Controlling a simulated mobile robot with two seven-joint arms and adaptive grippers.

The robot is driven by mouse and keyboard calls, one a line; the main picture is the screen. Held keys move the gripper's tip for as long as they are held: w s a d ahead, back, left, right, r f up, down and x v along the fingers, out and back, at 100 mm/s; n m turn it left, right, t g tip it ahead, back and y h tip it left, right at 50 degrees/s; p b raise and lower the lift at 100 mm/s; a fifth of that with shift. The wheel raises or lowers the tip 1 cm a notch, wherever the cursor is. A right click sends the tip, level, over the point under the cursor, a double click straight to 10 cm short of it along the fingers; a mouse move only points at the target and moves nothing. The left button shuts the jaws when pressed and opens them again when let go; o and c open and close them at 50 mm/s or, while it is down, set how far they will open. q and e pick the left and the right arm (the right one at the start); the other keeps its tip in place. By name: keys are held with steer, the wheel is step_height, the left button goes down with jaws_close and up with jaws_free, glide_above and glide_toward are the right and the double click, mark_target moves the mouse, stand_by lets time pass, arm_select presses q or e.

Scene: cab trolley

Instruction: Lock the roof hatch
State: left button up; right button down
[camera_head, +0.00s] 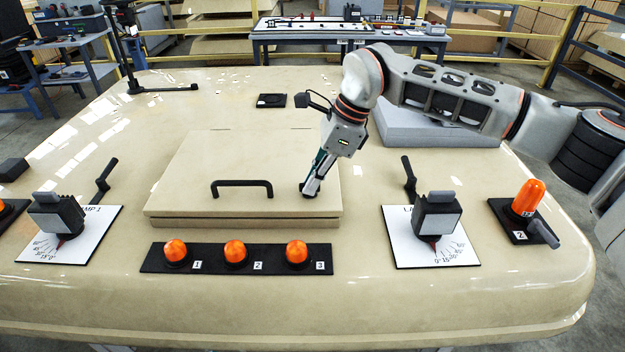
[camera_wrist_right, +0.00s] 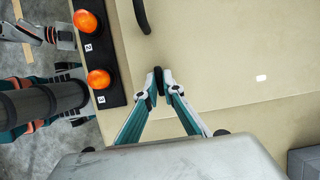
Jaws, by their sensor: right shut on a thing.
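The roof hatch (camera_head: 240,160) is a square beige lid on the beige roof, with a black handle (camera_head: 242,184) near its front edge. It lies flat on its frame and looks closed. My right gripper (camera_head: 309,190) reaches down to the front right corner of the hatch. In the right wrist view its fingertips (camera_wrist_right: 161,82) are closed around a small dark piece (camera_wrist_right: 158,75), which looks like the hatch's latch knob. The fingers hide most of that piece, so its turn angle cannot be told. My left gripper does not show clearly in either view.
In front of the hatch is a black strip with orange lamps (camera_head: 235,250). Lever units stand on white dial plates to the left (camera_head: 58,215) and right (camera_head: 436,216). An orange beacon (camera_head: 527,198) stands far right, and a grey block (camera_head: 430,128) lies behind my right arm.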

steer(key=m+b, duration=0.1)
steer(key=m, duration=0.1)
steer(key=m+t+b, duration=0.1)
steer(key=b, duration=0.1)
steer(key=shift+s+f+m+t, duration=0.1)
steer(key=shift+f+m+t, duration=0.05)
steer(key=shift+m+t, duration=0.2)
steer(key=m+t+b, duration=0.1)
steer(key=m, duration=0.2)
steer(key=shift+a+h, duration=0.1)
steer(key=shift+h, duration=0.2)
steer(key=m+t+h+b, duration=0.1)
steer(key=m+b, duration=0.1)
steer(key=m, duration=0.1)
steer(key=shift+s+m, duration=0.15)
steer(key=shift+m, duration=0.2)
steer(key=m+h, duration=0.1)
steer(key=m, duration=0.1)
steer(key=shift+a+m+t+b, duration=0.1)
steer(key=shift+m+t+b, duration=0.15)
steer(key=shift+m+b, duration=0.05)
steer(key=m+h, duration=0.1)
steer(key=m, duration=0.3)
steer(key=shift+a+r+m+h+b, duration=0.1)
steer(key=shift+r+m+h+b, duration=0.1)
steer(key=shift+m+h+b, duration=0.2)
steer(key=c, duration=2.2)
jaws_free()
